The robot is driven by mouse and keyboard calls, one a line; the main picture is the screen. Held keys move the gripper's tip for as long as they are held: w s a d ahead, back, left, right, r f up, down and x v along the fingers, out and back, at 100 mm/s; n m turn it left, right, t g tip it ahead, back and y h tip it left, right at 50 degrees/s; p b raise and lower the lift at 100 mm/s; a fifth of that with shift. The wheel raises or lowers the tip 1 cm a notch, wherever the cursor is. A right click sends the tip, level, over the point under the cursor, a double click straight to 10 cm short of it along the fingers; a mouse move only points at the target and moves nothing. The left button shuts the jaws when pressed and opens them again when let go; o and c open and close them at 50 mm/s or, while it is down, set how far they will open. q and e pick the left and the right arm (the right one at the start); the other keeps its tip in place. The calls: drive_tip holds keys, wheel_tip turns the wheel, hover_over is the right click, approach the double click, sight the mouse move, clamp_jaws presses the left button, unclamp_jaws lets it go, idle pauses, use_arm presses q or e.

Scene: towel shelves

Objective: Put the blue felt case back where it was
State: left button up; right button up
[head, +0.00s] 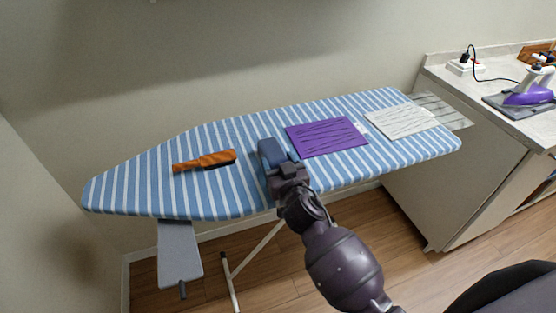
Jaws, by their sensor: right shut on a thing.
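The blue felt case (269,149) is a small dark blue block at the middle of the striped ironing board (220,196). My right gripper (284,168) is shut on its near end. The case is at or just above the board; I cannot tell whether it touches. The gripper hides part of the case. My left gripper does not show.
An orange brush-like item (206,161) lies on the board to the left. A purple mat (327,137) and a white mat (400,121) lie to the right. A counter at right holds a purple iron (530,93) and a power strip (465,66).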

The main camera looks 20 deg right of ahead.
drive_tip(key=o, duration=1)
drive_tip(key=shift+f, duration=0.1)
drive_tip(key=s, duration=1.2)
drive_tip(key=s+d+f+g, duration=0.3)
drive_tip(key=s+d+f, duration=0.2)
drive_tip(key=s+f, duration=0.2)
drive_tip(key=s+d+f+g, duration=0.3)
drive_tip(key=s+d+f, duration=0.2)
drive_tip(key=s+f, duration=0.3)
drive_tip(key=shift+d+f+n+g+h, duration=0.3)
drive_tip(key=shift+f+h, duration=0.1)
drive_tip(key=shift+f, duration=0.3)
drive_tip(key=shift+s, duration=0.1)
